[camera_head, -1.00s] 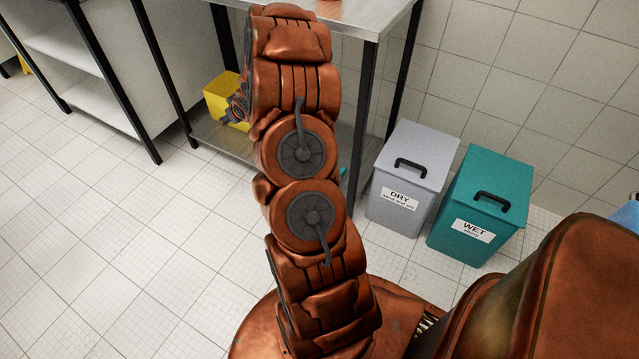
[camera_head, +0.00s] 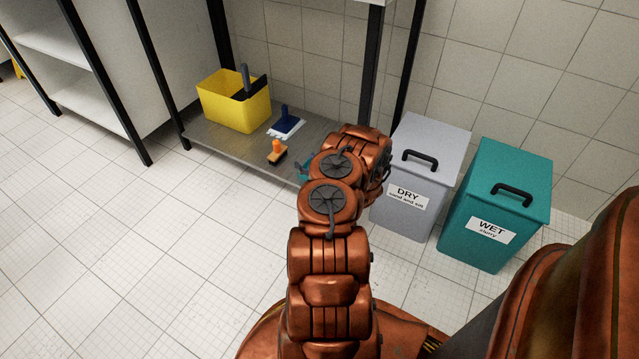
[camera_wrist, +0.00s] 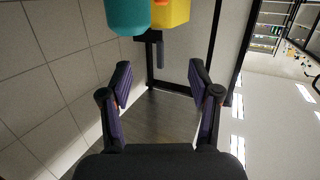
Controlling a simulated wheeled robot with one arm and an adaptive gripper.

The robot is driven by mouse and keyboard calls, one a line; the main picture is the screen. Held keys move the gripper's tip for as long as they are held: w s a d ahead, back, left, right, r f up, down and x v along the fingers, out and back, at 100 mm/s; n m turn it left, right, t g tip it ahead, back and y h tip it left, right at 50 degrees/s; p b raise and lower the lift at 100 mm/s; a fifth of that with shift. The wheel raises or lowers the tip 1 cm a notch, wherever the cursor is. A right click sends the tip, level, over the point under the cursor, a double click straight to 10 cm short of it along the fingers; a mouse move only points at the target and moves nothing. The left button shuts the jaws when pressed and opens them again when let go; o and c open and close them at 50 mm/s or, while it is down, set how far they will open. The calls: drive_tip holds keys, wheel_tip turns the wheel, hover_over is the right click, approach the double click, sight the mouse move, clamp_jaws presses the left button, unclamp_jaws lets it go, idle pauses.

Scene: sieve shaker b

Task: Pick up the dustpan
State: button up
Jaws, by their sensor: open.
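No dustpan is plain to me. A dark flared piece (camera_head: 250,89) with a grey upright handle, possibly the dustpan, stands in a yellow bucket (camera_head: 233,107) on the low shelf. A blue tool with an upright handle (camera_head: 287,123) stands on a white flat piece beside the bucket. In the wrist view, my gripper (camera_wrist: 160,85) is open with nothing between its fingers. Beyond the fingers there, a teal rounded thing (camera_wrist: 127,16), a yellow thing (camera_wrist: 172,12) and a dark handle (camera_wrist: 155,47) show at the top edge. My arm hides the gripper in the head view.
An orange-handled brush (camera_head: 277,153) lies near the front edge of the metal shelf (camera_head: 210,138). Dark table legs (camera_head: 370,75) frame the shelf. A grey DRY bin (camera_head: 430,140) and a teal WET bin (camera_head: 500,170) stand on the right. The left floor is clear.

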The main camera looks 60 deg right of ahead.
drive_tip(key=s+f+t+h+b, duration=0.1)
drive_tip(key=s+f+b, duration=0.2)
drive_tip(key=s+f, duration=0.5)
drive_tip(key=shift+m, duration=0.4)
drive_tip(key=w+b, duration=0.1)
drive_tip(key=w, duration=0.1)
drive_tip(key=w+d+f+b, duration=0.1)
drive_tip(key=w+b, duration=0.2)
drive_tip(key=w, duration=0.1)
drive_tip(key=shift+w+d+f+b, duration=0.3)
drive_tip(key=shift+w+d+f, duration=0.05)
drive_tip(key=shift+w+d+r, duration=0.15)
drive_tip(key=shift+w+d, duration=0.05)
drive_tip(key=shift+w, duration=0.15)
clamp_jaws()
